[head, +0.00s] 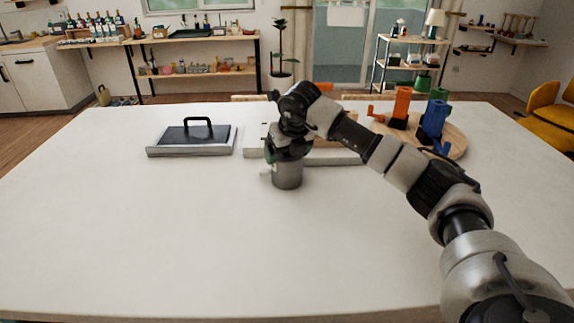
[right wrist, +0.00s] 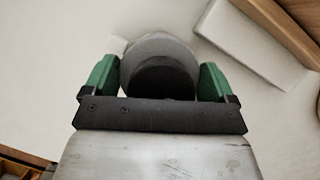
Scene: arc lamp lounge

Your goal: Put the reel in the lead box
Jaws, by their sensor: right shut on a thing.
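A grey cylinder (head: 287,177), which I take to be the reel, is upright below my right gripper (head: 287,155) near the middle of the white table. In the right wrist view its round grey rim and dark middle (right wrist: 164,78) sit between the green fingertips of the right gripper (right wrist: 159,80), which is shut on it. I cannot tell whether its base touches the table. Behind it is a low box with a pale rim (head: 335,158) and wooden parts, partly hidden by my arm; I cannot tell whether this is the lead box. My left gripper is out of view.
A grey tray-like piece with a dark top and black handle (head: 190,140) lies to the left. At the right, a round wooden board (head: 455,145) carries an orange piece (head: 401,105) and a blue piece (head: 433,120). The table's front and left are clear.

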